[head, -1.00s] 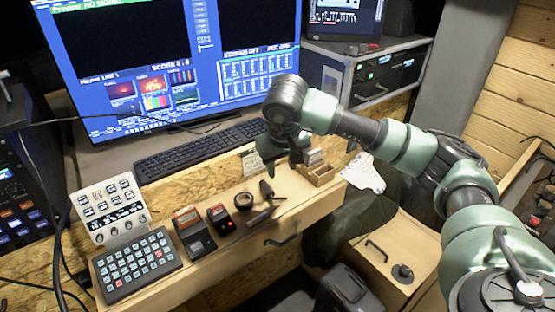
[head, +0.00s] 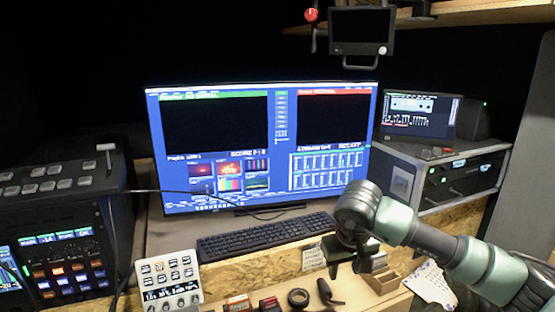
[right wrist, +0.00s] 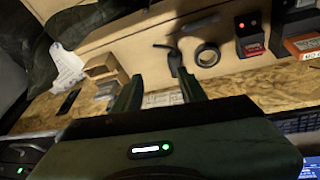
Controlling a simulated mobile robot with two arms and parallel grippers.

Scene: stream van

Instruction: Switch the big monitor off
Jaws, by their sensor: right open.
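The big monitor (head: 280,140) stands at the back of the desk in the head view. Its screen is lit with a blue multi-panel picture, two black preview areas and a green and a red bar. No power button can be made out on it. My right gripper (head: 358,262) is in front of the monitor's lower right, near the keyboard's right end, and apart from the screen. In the right wrist view the right gripper (right wrist: 160,92) shows two spread fingers with nothing between them. My left gripper is not in view.
A black keyboard (head: 265,236) lies before the monitor. A control panel (head: 168,280), tape roll (head: 298,297) and wooden box (head: 383,281) are on the lower shelf. A rack unit (head: 455,180) with a small screen (head: 420,115) stands right. A small hanging display (head: 361,31) is above.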

